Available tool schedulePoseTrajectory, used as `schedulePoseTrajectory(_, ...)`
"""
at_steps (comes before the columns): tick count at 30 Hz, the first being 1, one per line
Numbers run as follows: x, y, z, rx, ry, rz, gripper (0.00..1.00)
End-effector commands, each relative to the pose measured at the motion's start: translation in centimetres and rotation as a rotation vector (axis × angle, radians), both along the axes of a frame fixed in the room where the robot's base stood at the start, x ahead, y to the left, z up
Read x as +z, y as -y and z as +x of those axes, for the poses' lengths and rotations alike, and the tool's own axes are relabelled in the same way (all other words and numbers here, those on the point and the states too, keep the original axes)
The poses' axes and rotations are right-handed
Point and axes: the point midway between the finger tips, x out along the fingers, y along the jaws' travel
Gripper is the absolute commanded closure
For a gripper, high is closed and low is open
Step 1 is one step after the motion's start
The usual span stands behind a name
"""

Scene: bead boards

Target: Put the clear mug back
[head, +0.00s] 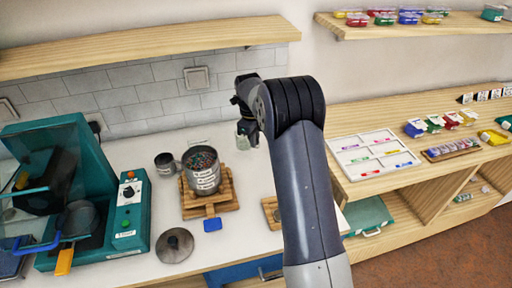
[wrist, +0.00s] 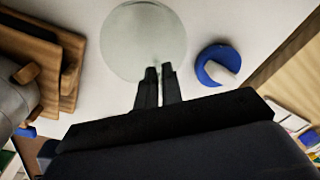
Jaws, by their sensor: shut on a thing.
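The clear mug (head: 247,132) hangs at the end of my arm in the head view, a little above the white counter, partly hidden by the gripper. In the wrist view the mug (wrist: 140,38) is a pale round translucent shape just beyond my fingertips. My gripper (head: 243,112) is shut on it; in the wrist view the two fingers (wrist: 158,78) are close together at its near edge. What exactly they pinch is too small to tell. The mug looks roughly upright.
A labelled metal pot (head: 203,172) of beads stands on a wooden stand (head: 207,206) to the left. A small grey cup (head: 165,163) and a teal machine (head: 100,185) stand further left. A blue round item (wrist: 210,66) lies beside the mug. A wooden shelf (head: 150,47) hangs above.

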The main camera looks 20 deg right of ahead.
Motion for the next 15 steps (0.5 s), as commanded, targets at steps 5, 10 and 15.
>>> schedulePoseTrajectory(5, -1.5, 0.0, -0.1, 0.000, -0.004, -0.001, 1.00)
schedulePoseTrajectory(10, -3.8, 0.1, -0.1, 0.000, -0.002, -0.001, 1.00)
schedulePoseTrajectory(15, -4.0, 0.1, 0.0, 0.000, 0.000, 0.000, 1.00)
